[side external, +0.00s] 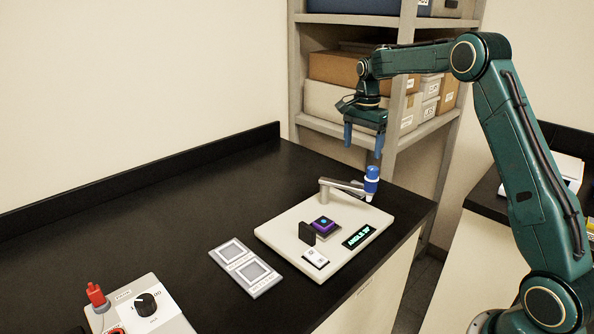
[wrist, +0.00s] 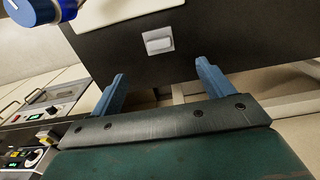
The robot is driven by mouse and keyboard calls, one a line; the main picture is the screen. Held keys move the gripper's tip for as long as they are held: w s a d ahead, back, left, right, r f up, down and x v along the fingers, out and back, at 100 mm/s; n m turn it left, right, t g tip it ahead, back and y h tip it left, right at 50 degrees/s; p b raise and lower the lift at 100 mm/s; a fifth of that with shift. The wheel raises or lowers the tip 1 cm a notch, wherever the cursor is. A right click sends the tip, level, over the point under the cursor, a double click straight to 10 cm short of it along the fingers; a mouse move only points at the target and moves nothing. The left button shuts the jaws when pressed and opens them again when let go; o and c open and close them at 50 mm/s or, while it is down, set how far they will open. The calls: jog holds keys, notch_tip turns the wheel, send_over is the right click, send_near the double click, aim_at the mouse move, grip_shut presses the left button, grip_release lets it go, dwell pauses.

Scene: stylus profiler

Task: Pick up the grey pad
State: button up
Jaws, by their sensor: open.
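My gripper (side external: 363,152) hangs in the air above the back right of the black bench, its two blue fingers pointing down, apart and empty. In the wrist view the open fingers (wrist: 162,82) have nothing between them. I cannot tell whether either square is a loose grey pad. The plate is well below my gripper, toward the left and front. No grey pad is clearly recognisable in the wrist view.
A cream profiler base (side external: 285,232) carries a purple block (side external: 324,226), a dark upright plate (side external: 307,233), an "ANGLE" display (side external: 360,236) and a grey arm with a blue-capped post (side external: 371,180). A knob box (side external: 140,312) with a red plug stands front left. The bench's left rear is clear.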

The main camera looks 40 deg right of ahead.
send_over(358, 183)
notch_tip(358, 183, down, 8)
jog(key=shift+d+r, duration=0.1)
jog(key=shift+r, duration=0.05)
dwell(0.3)
jog(key=shift+f, duration=2.55)
jog(key=c, duration=1.1)
